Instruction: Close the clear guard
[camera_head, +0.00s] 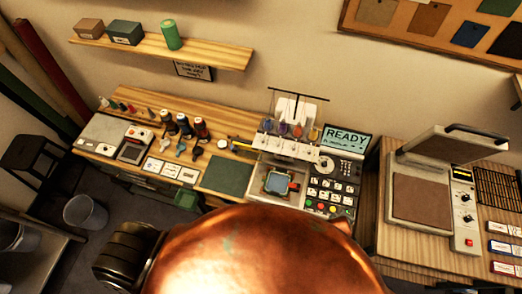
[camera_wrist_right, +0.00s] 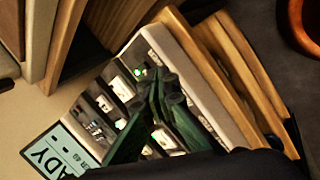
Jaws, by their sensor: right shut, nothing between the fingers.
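The embroidery machine (camera_head: 256,176) stands at the right end of the wooden bench in the head view, with a hoop (camera_head: 277,183) on its bed and a row of thread spools above. I cannot clearly make out the clear guard; pale panels (camera_head: 296,108) stand behind the spools, but I cannot tell whether they belong to it. In the right wrist view, my right gripper (camera_wrist_right: 157,95) is shut and empty, its dark green fingers in front of the machine's button panel (camera_wrist_right: 165,40). Contact with the panel cannot be told. My left gripper is in neither view.
The READY screen (camera_head: 345,140) is beside the spools. A heat press (camera_head: 422,200) with a raised lid stands on the right table. A shelf (camera_head: 205,52) is above. A rounded copper surface blocks the bottom centre.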

